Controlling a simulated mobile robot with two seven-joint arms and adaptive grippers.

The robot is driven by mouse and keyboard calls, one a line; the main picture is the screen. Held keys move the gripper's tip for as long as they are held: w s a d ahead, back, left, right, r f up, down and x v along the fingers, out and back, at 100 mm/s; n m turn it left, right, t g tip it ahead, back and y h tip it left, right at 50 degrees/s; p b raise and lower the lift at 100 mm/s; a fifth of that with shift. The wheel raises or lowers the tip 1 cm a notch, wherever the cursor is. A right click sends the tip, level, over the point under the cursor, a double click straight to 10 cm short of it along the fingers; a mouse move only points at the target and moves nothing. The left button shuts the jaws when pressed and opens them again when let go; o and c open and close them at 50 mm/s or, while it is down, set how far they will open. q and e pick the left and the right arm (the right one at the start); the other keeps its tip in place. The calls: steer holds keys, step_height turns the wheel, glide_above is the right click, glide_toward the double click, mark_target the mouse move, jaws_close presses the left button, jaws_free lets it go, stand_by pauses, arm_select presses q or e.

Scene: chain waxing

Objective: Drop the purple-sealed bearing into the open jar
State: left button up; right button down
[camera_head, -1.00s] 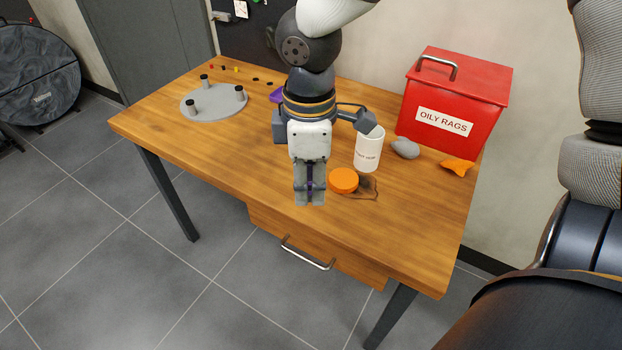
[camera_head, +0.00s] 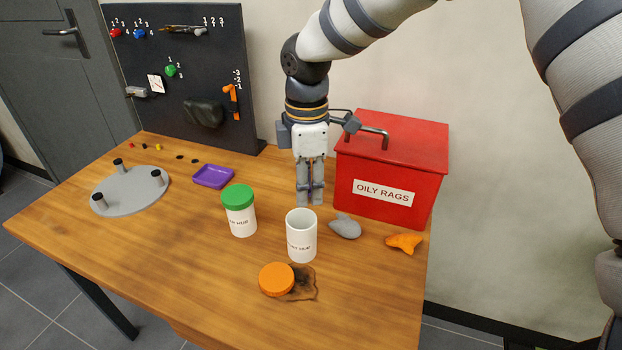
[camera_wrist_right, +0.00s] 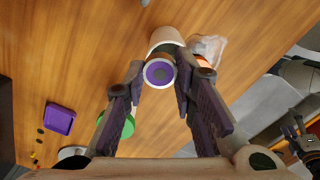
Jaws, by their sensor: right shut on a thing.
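The white open jar (camera_head: 301,240) stands upright on the table, its mouth uncovered. My right gripper (camera_head: 310,198) hangs fingers down just behind the jar in the head view, near the red box. In the right wrist view, the gripper (camera_wrist_right: 158,80) is shut on the purple-sealed bearing (camera_wrist_right: 158,73), a round ring with a purple face, held at the fingertips. The open jar (camera_wrist_right: 165,36) shows just beyond the bearing there, partly covered by it. The bearing is too small to make out clearly in the head view.
A green-lidded jar (camera_head: 240,215) stands left of the open jar. An orange lid (camera_head: 277,280) lies in front, beside a dark stain. A grey stone-like lump (camera_head: 346,226), an orange rag (camera_head: 404,243) and the red rag box (camera_head: 390,180) are at right. A purple tray (camera_head: 213,176) lies behind.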

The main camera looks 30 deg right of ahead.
step_height(320, 180, down, 4)
steer(key=shift+b, duration=0.35)
steer(key=c, duration=1.2)
jaws_free()
steer(key=shift+c, duration=0.2)
step_height(320, 180, up, 12)
steer(key=shift+r, duration=0.1)
